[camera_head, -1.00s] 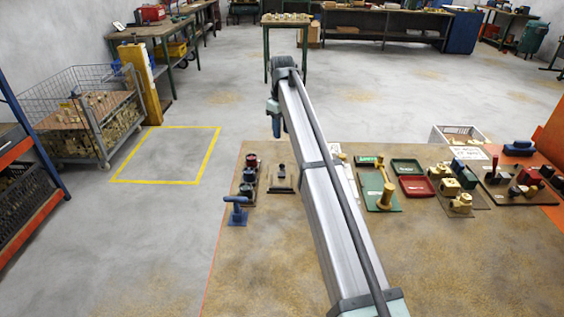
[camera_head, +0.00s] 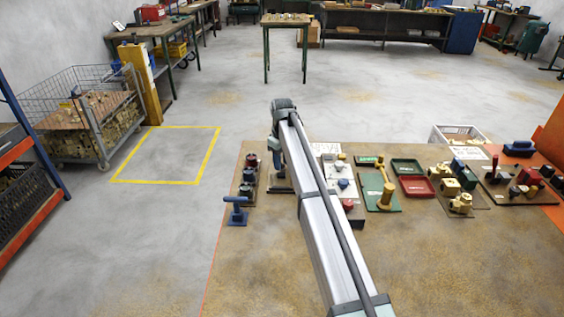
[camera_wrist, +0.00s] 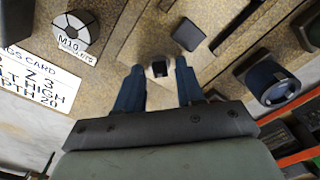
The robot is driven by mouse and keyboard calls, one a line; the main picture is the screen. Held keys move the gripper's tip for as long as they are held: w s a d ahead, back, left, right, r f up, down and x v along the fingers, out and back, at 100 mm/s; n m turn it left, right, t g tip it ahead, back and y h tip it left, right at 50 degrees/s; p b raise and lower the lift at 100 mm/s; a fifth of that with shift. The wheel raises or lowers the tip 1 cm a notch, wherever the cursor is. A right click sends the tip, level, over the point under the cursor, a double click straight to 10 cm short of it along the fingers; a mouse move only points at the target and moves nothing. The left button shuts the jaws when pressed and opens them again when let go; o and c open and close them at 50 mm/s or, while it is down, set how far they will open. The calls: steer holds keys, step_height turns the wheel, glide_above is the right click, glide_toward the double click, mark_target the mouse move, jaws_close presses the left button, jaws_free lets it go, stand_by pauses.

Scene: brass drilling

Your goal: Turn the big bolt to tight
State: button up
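My gripper (camera_wrist: 159,66) points down with its two blue fingers apart. A small dark block with a pale rim (camera_wrist: 160,69) shows between the fingertips, with gaps on both sides; I cannot tell if it is the big bolt. A larger dark square head (camera_wrist: 188,34) is just beyond it. In the head view, my gripper is mostly hidden behind my arm, over a dark fixture (camera_head: 280,188) at the bench's left part.
A blue-handled tool (camera_head: 236,211) stands at the bench's left edge, beside a row of dark knobs (camera_head: 248,178). A red tray (camera_head: 416,187) and a green tray (camera_head: 407,166) lie to the right. A blue round part (camera_wrist: 270,82) is right of my fingers. The bench front is clear.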

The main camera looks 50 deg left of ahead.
steer(key=shift+f, duration=0.2)
steer(key=shift+c, duration=0.5)
jaws_close()
steer(key=shift+m, duration=1.4)
steer(key=shift+o, duration=0.5)
jaws_free()
steer(key=shift+r, duration=0.2)
step_height(320, 180, up, 14)
steer(key=shift+f, duration=0.2)
